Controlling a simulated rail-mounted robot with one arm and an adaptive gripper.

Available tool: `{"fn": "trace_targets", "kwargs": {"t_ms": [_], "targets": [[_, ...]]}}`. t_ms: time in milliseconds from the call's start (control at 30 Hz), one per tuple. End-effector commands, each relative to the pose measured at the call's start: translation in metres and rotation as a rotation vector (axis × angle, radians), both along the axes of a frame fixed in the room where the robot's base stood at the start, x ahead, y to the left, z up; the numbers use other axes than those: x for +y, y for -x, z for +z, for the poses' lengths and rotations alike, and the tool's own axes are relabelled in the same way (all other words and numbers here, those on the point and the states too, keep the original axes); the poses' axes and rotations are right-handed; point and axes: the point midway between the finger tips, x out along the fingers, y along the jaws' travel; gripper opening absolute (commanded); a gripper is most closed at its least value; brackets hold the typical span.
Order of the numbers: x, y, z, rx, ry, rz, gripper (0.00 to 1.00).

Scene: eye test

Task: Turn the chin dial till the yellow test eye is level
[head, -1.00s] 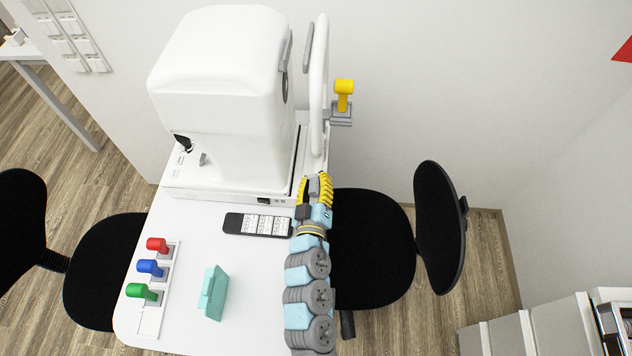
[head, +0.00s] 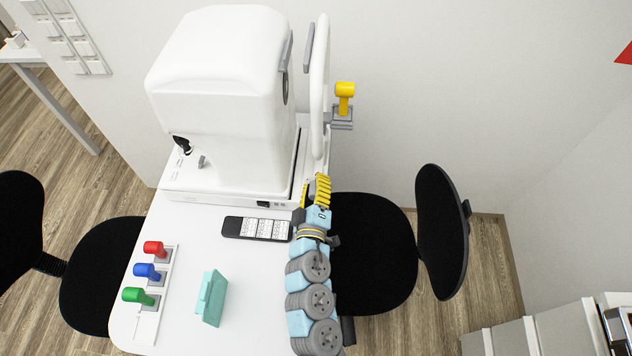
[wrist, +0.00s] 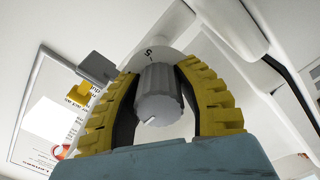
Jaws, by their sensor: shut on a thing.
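The yellow test eye (head: 345,90) sits on a grey bracket at the right side of the white eye-test machine in the head view. A yellow piece beside a grey plate, likely the same test eye, shows in the wrist view (wrist: 79,96). I cannot tell whether it is level. The grey ribbed chin dial (wrist: 158,95) has a white mark on its end face. My gripper (wrist: 160,100) is shut on the dial, one yellow finger on each side. In the head view my gripper (head: 318,188) is below the chin rest frame and hides the dial.
The white machine (head: 215,90) stands on the white table (head: 255,300). A black remote-like panel (head: 257,228) lies just left of my wrist. Red, blue and green knobbed pieces (head: 153,249) and a teal block (head: 212,298) are further left. A black chair (head: 375,250) stands close on the right.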

Motion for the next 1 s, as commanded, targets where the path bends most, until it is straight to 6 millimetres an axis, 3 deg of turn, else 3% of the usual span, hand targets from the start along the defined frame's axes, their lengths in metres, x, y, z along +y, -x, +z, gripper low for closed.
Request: {"fn": "trace_targets", "kwargs": {"t_ms": [167, 200, 300, 733, 1000], "targets": [[0.0, 0.0, -0.001, 0.001, -0.001, 0.0, 0.0], [0.0, 0.0, 0.0, 0.001, -0.001, 0.0, 0.34], [0.0, 0.0, 0.0, 0.001, -0.001, 0.0, 0.62], [0.001, 0.004, 0.0, 0.001, -0.001, 0.001, 0.62], [0.003, 0.032, 0.0, 0.0, -0.003, 0.001, 0.62]]}}
